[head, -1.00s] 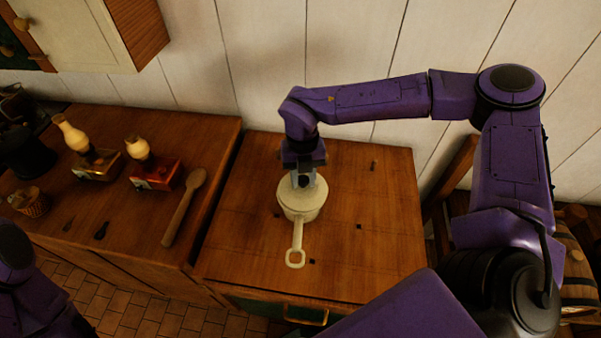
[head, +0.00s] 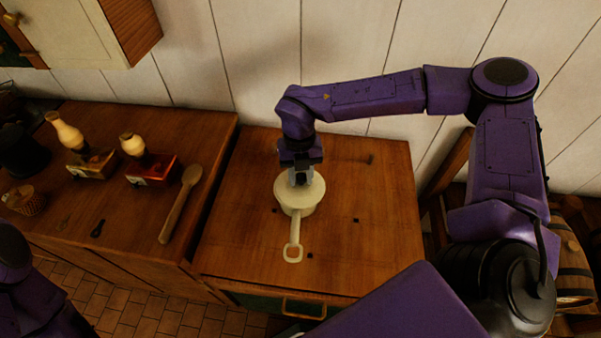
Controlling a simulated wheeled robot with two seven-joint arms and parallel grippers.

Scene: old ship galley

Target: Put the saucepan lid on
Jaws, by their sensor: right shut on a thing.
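The cream saucepan (head: 297,206) stands upright on the wooden cabinet top, its long looped handle pointing toward me. A pale lid (head: 313,188) of the same colour lies level over its mouth. I see no gap between lid and rim, but from above I cannot tell how closely it is seated. My right gripper (head: 300,181) points straight down over the lid's middle and is shut on its knob, which the fingers hide. My left gripper is outside the picture; only part of that arm shows at lower left.
The cabinet top (head: 370,230) around the saucepan is mostly clear. On the left counter (head: 140,220) are a wooden spoon (head: 181,204), a red box (head: 153,172), a brass-coloured box (head: 91,165) and a small basket (head: 24,200). A barrel (head: 572,262) stands at far right.

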